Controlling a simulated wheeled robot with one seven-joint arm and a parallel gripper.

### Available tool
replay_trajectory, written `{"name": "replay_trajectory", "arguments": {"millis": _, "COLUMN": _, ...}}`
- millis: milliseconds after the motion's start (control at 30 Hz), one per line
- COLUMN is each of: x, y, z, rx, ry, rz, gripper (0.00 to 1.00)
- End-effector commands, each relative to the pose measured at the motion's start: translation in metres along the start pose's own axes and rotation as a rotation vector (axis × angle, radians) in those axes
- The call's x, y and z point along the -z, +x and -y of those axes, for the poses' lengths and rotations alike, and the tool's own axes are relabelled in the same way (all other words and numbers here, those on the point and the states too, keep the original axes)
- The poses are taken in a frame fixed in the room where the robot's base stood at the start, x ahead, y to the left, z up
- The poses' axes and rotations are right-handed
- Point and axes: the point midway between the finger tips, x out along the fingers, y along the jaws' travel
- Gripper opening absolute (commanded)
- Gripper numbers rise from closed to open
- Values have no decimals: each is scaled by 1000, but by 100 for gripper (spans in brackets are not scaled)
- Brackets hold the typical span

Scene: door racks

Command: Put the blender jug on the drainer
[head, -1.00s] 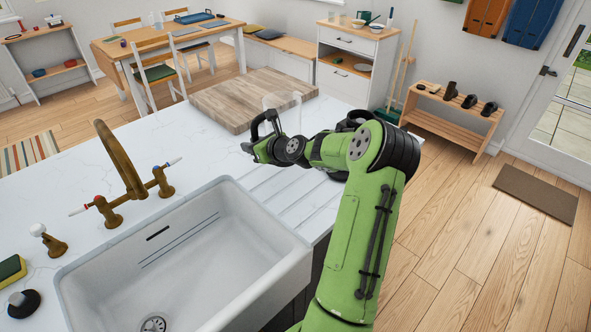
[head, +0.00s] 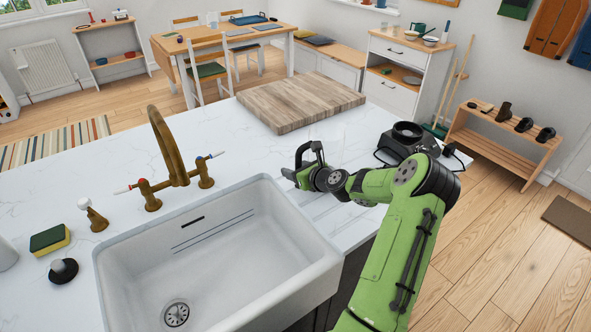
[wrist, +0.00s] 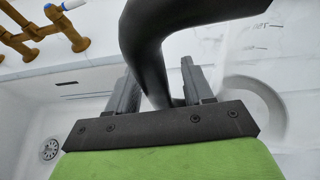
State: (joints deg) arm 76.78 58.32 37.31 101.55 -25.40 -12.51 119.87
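The blender jug (head: 331,150) is clear, with a black handle, right of the sink in the head view. My gripper (head: 306,174) is at its handle; in the wrist view the fingers (wrist: 160,92) sit either side of the black handle (wrist: 150,50) and hold it. The jug's clear round body (wrist: 262,108) shows faintly to the right there. The drainer is the grooved white worktop (head: 322,213) right of the sink. The jug is over or near its far part. My arm hides the jug's lower part, so I cannot tell whether it touches.
The white sink (head: 215,260) with a brass tap (head: 168,150) is at left. A wooden board (head: 300,100) lies behind the jug. A black blender base (head: 405,138) stands to the right, close behind my arm. A sponge (head: 50,239) lies at the far left.

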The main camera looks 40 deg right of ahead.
Motion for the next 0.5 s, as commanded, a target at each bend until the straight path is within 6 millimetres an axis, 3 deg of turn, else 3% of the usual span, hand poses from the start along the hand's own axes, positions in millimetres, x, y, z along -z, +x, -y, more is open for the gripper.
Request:
{"name": "replay_trajectory", "arguments": {"millis": 300, "x": -4, "y": -3, "z": 0, "rx": 0, "ry": 0, "rz": 0, "gripper": 52}}
{"name": "replay_trajectory", "arguments": {"millis": 500, "x": -3, "y": -48, "z": 2, "rx": 5, "ry": 1, "rz": -3, "gripper": 52}}
